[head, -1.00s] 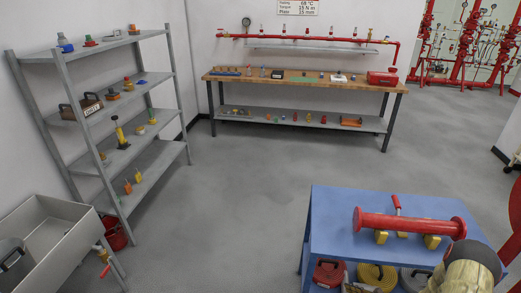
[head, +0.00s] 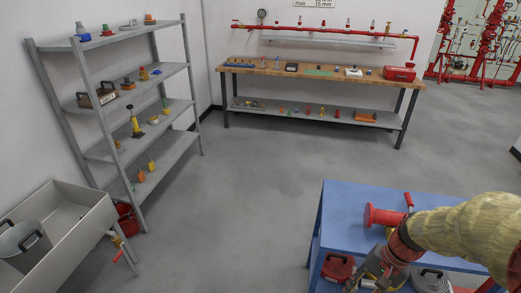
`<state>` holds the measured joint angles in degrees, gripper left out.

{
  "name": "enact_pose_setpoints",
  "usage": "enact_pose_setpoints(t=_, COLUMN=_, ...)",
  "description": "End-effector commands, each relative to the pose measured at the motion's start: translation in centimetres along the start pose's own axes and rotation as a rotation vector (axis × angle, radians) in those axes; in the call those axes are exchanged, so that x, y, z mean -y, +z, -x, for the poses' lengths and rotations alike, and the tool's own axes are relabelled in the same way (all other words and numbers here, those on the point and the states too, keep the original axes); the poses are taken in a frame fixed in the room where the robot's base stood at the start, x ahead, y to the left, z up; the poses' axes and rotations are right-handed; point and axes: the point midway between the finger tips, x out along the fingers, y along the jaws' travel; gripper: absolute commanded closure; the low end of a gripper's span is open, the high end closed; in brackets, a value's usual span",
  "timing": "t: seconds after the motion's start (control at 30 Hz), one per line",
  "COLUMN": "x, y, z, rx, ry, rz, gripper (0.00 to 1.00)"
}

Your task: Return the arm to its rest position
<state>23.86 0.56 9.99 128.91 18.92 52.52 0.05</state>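My arm, in a yellowish sleeve, reaches in from the right edge of the head view and hangs over the blue table (head: 345,200). My gripper (head: 368,274) is at the lower end of the arm, low in front of the blue table. Its fingers are small and dark here, so I cannot tell whether it is open or shut, and I see nothing clearly held.
A grey shelf rack (head: 165,75) and a sink (head: 75,225) stand at left. A wooden workbench (head: 320,72) is at the back. The grey floor between is clear.

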Motion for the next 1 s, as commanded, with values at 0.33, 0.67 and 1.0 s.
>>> enact_pose_setpoints(t=0.33, x=0.1, y=6.1, z=7.5, rx=-0.269, ry=0.182, rz=0.368, gripper=0.69)
enact_pose_setpoints(t=0.67, x=3.0, y=11.6, z=13.5, rx=-0.535, ry=0.169, rz=0.598, gripper=0.69)
enact_pose_setpoints(t=1.0, x=5.3, y=14.2, z=15.8, rx=-0.628, ry=0.120, rz=0.702, gripper=0.69)
